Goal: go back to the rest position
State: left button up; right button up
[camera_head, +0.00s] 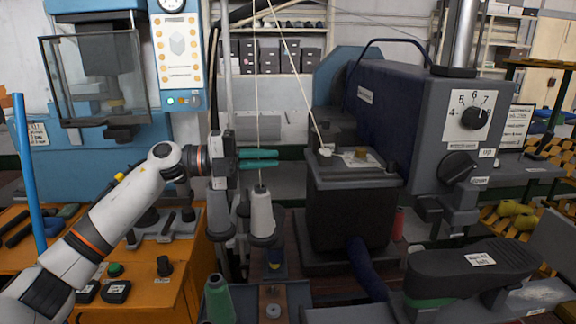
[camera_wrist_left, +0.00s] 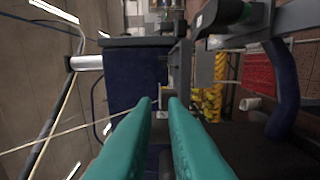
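My left gripper (camera_head: 276,159) is held in mid-air left of the middle in the head view, its two teal fingers pointing right. The fingers lie close together with a narrow gap between them. In the left wrist view the fingers (camera_wrist_left: 159,101) also stand apart, and nothing shows between them. The gripper is above a white thread cone (camera_head: 262,212) and left of a dark box-shaped machine unit (camera_head: 345,215). My right gripper is not in view.
A large blue-grey machine with dials (camera_head: 474,117) stands right. A blue machine with a glass guard (camera_head: 93,75) stands behind the left arm. Strings hang near the gripper. A green cone (camera_head: 219,300) and an orange cabinet (camera_head: 155,296) are below. A shoe-shaped black form (camera_head: 470,268) is lower right.

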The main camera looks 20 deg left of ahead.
pick_arm(q)
jog(key=shift+s+a, duration=0.3)
jog(key=shift+a, duration=0.35)
jog(key=shift+r, duration=0.1)
